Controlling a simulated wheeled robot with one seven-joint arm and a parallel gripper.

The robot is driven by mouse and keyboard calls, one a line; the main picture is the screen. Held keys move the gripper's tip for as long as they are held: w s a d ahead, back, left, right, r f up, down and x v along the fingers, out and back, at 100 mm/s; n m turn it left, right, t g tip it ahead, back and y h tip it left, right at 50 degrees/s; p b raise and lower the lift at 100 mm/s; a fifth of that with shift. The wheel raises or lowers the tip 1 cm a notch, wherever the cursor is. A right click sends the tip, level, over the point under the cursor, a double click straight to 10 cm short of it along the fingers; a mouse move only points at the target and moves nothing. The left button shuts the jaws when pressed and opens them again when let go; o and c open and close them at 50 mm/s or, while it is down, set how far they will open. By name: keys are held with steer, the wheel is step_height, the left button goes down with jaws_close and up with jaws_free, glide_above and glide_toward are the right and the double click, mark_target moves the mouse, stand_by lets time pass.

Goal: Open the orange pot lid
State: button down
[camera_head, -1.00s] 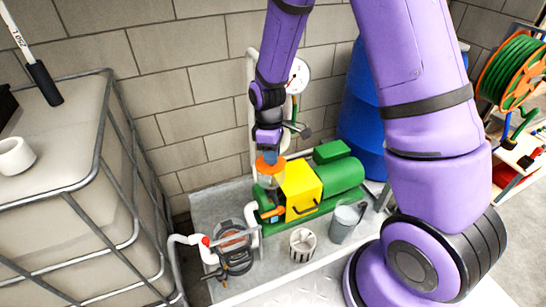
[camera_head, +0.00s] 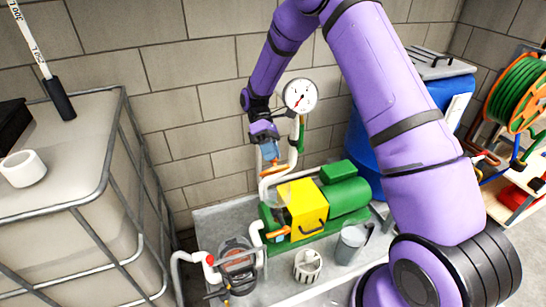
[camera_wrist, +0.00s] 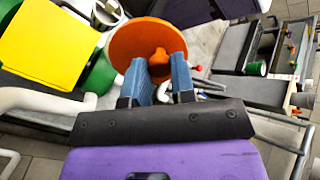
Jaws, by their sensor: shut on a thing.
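My gripper (camera_head: 272,158) is shut on the knob of the orange pot lid (camera_wrist: 150,42). In the wrist view the blue fingertips (camera_wrist: 158,72) sit on either side of the orange knob, and the round lid disc lies beyond them. In the head view the lid (camera_head: 274,169) is small and looks tilted, held in the air above the left end of the green-and-yellow pump (camera_head: 302,204). The pot beneath is small and partly hidden beside the yellow housing, so I cannot make out its inside.
A white pipe and a pressure gauge (camera_head: 300,96) stand close behind the gripper. A blue barrel (camera_head: 362,140) is to the right. A caged tank (camera_head: 70,200) stands left. A white slotted basket (camera_head: 307,265) and a grey jug (camera_head: 351,243) stand in front of the pump.

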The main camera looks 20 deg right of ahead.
steer(key=shift+w+g, duration=0.2)
steer(key=shift+g, duration=0.1)
steer(key=c, duration=0.9)
jaws_free()
steer(key=shift+c, duration=0.2)
steer(key=shift+r, duration=0.1)
steer(key=r, duration=0.1)
steer(key=s+r, duration=0.1)
steer(key=r, duration=0.1)
steer(key=shift+r, duration=0.25)
steer(key=s+r, duration=0.1)
steer(key=s, duration=1.4)
steer(key=shift+r, duration=0.15)
